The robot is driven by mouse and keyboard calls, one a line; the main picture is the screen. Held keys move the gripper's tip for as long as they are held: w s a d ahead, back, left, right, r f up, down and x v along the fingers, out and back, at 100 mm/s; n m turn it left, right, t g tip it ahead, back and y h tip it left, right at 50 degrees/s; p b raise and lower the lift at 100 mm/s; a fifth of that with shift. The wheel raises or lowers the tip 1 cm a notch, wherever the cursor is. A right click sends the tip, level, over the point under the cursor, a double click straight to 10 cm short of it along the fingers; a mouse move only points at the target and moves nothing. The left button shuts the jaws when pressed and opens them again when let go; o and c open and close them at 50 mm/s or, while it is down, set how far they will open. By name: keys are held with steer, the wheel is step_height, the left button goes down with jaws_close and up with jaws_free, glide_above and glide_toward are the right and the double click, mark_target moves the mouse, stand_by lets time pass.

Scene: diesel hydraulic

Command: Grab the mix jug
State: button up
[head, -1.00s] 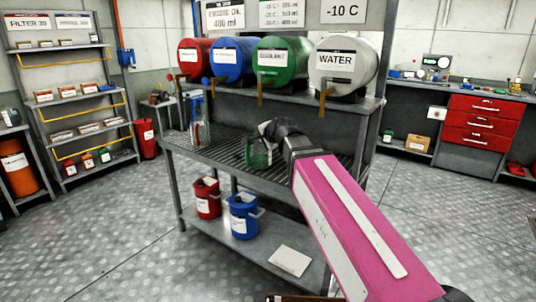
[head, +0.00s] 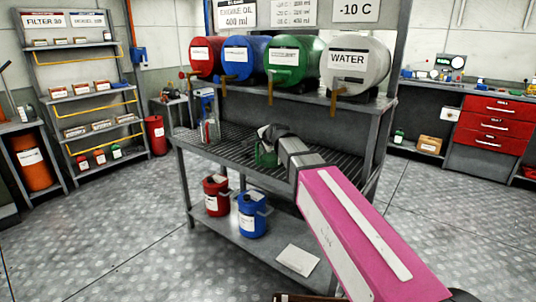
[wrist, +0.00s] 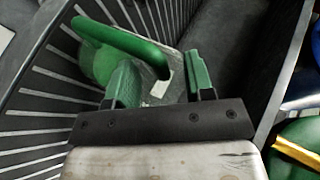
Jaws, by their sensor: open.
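A green jug (head: 266,156) stands on the slatted bench top, partly hidden by my gripper (head: 271,140). In the wrist view its green handle (wrist: 128,42) and rounded body show at the upper left, with a pale patch beside the body. My gripper (wrist: 162,82) is open, its two green-padded fingers apart, with part of the pale patch showing between them. I cannot tell whether the fingers touch the jug. No label reading "mix" is legible on either.
Red, blue, green and white drums (head: 356,63) with taps sit on the rack above the bench. A red can (head: 215,195) and a blue can (head: 251,215) stand on the lower shelf near a white sheet (head: 297,260). Floor is free around the bench.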

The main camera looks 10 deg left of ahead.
jaws_close()
steer(key=shift+r, duration=0.1)
stand_by(0.4)
